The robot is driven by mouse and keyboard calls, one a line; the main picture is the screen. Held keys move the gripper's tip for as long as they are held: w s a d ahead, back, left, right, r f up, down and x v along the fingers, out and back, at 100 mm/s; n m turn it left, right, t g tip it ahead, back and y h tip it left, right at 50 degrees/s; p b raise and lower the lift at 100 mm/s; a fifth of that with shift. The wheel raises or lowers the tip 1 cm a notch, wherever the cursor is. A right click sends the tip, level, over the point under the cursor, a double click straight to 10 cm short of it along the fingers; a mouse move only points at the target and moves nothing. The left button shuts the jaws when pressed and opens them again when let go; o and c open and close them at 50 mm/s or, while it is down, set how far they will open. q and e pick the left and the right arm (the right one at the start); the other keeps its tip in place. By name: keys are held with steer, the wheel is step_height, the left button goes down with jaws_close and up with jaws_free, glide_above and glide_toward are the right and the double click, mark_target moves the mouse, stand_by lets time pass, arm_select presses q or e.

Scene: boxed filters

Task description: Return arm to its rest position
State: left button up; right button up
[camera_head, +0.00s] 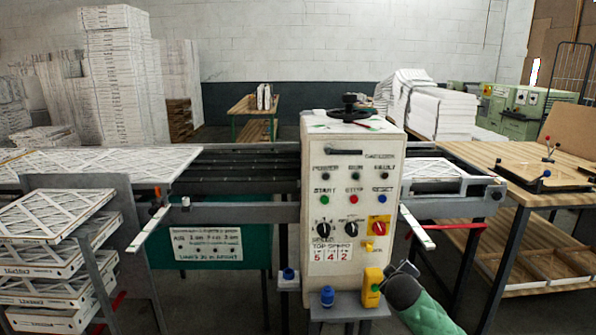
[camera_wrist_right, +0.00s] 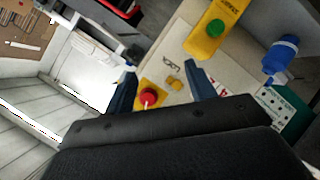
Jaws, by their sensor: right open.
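My right arm comes in from the lower right in the head view, in a green sleeve with a dark wrist. My right gripper (camera_head: 400,270) is beside the lower right side of the white control cabinet (camera_head: 352,150). In the right wrist view the two blue-grey fingers (camera_wrist_right: 162,86) are apart with nothing held between them. Beyond them show the red knob (camera_wrist_right: 148,97) on its yellow plate and the cabinet's pale face. My left gripper is in neither view.
A yellow box with a green button (camera_head: 372,287) and a blue-capped item (camera_head: 327,297) stand on the cabinet's lower ledge, close to my right gripper. Boxed filters (camera_head: 55,215) are stacked at left. A wooden table (camera_head: 480,155) stands at right.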

steer(key=s+a+f+m+g+y, duration=0.2)
steer(key=s+a+f+g, duration=0.15)
steer(key=s+f, duration=0.85)
steer(key=s+a+f+m+g+y, duration=0.1)
steer(key=s+a+f+m+g, duration=0.3)
steer(key=s+f, duration=0.8)
steer(key=s+a+f+g, duration=0.1)
steer(key=s+a+f, duration=0.1)
steer(key=s+f, duration=0.3)
steer(key=s+a+f+g, duration=0.1)
steer(key=s+f, duration=0.5)
steer(key=s, duration=0.7)
steer(key=s+a+f+g+y, duration=0.1)
steer(key=s+a+f, duration=0.1)
steer(key=s+f, duration=0.3)
steer(key=s, duration=0.4)
steer(key=shift+a+f+g, duration=0.15)
steer(key=shift+a+g, duration=0.2)
steer(key=shift+a, duration=0.05)
